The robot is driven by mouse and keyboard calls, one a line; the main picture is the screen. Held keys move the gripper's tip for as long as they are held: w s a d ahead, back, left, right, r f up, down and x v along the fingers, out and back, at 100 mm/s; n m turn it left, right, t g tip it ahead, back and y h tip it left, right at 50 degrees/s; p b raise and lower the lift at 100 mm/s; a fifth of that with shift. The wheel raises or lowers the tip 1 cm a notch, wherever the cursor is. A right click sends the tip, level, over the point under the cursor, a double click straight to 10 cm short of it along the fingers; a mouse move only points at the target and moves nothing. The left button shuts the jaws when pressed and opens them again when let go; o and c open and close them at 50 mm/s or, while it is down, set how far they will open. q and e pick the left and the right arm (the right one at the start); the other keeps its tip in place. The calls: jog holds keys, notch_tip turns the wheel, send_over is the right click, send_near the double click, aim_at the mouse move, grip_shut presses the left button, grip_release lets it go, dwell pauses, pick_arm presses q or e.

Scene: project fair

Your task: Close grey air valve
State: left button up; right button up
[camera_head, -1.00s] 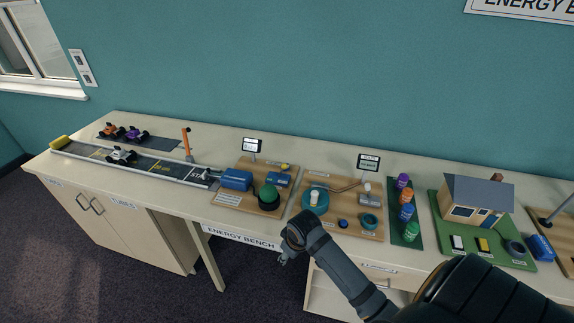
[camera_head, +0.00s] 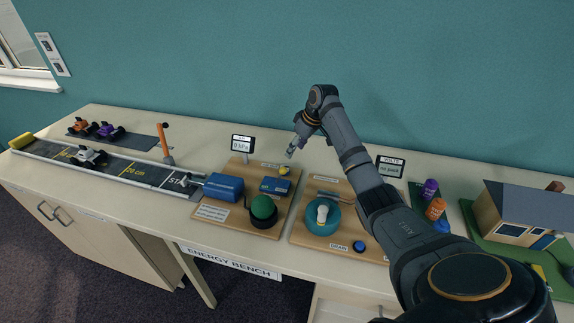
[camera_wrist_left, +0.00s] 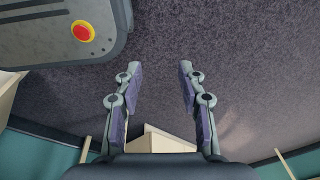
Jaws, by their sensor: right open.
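The wooden air board (camera_head: 243,223) carries a blue box (camera_head: 223,187), a green dome on a black base (camera_head: 263,209), and a smaller blue block (camera_head: 276,186). Behind that block sits a small yellow part (camera_head: 285,170), possibly the valve handle. I cannot make out a clearly grey valve. My right gripper (camera_head: 291,154) is open, just above and slightly right of the yellow part, apart from it. My left gripper (camera_wrist_left: 152,80) is open and empty above the dark floor in the left wrist view.
A small display (camera_head: 242,143) stands behind the air board, apparently reading 0 kPa. A second board (camera_head: 308,239) with a teal round part (camera_head: 322,216) lies to the right. The grey track (camera_head: 115,170) with toy cars is left. My right arm hides part of the bench.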

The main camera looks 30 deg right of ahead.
aim_at(287, 167)
jog(key=x, duration=0.2)
jog(key=p+x, duration=0.1)
jog(key=x, duration=0.1)
jog(key=a+x, duration=0.1)
jog(key=x, duration=0.1)
jog(key=shift+s+f, duration=0.2)
jog(key=shift+x, duration=1.15)
jog(key=shift+f, duration=0.15)
jog(key=shift+c, duration=0.8)
jog(key=shift+a, duration=0.1)
grip_shut()
pick_arm(q)
jog(key=s, duration=0.1)
jog(key=s+a, duration=0.1)
jog(key=s+r, duration=0.1)
jog(key=shift+s+a, duration=0.35)
